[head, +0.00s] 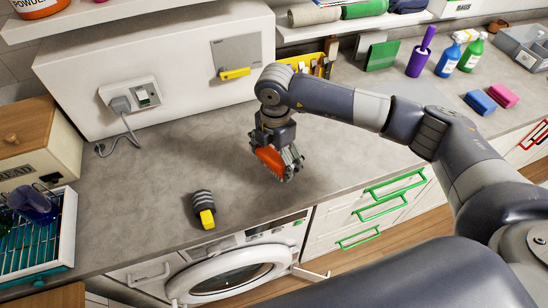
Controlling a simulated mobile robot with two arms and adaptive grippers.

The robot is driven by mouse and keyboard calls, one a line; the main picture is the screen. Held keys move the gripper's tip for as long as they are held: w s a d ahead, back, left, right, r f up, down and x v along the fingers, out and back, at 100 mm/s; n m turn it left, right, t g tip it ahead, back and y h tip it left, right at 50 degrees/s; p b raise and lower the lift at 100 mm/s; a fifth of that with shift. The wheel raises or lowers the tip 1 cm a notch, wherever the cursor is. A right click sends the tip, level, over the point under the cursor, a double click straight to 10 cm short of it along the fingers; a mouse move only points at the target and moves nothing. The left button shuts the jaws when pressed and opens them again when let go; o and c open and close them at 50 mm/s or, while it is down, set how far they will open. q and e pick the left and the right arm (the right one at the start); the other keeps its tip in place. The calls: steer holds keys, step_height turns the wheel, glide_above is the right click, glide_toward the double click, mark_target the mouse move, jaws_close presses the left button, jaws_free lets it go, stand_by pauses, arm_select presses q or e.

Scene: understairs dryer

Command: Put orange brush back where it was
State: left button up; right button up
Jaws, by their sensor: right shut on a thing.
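My right gripper (276,158) points down over the grey worktop (150,190), in the middle of the head view. It is shut on an orange brush (270,158), which shows between its fingers. The fingers hide part of the brush, and I cannot tell whether the brush touches the worktop. My left gripper is not in view.
A yellow and grey striped object (206,215) lies on the worktop near the front edge. A yellow caddy (305,63) with several tools stands behind my right arm. A washing machine (230,272) is below, its door ajar. A dish rack (40,240) is at left.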

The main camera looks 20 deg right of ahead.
mark_target(274, 163)
steer(key=shift+w, duration=0.55)
steer(key=shift+w+d+f+p, duration=0.15)
steer(key=shift+f+p, duration=0.15)
steer(key=shift+p, duration=0.15)
step_height(274, 163, down, 2)
steer(key=shift+f+p, duration=0.15)
steer(key=shift+p, duration=0.45)
steer(key=shift+f, duration=0.4)
steer(key=shift+f, duration=0.2)
steer(key=o, duration=0.7)
steer(key=shift+o, duration=0.2)
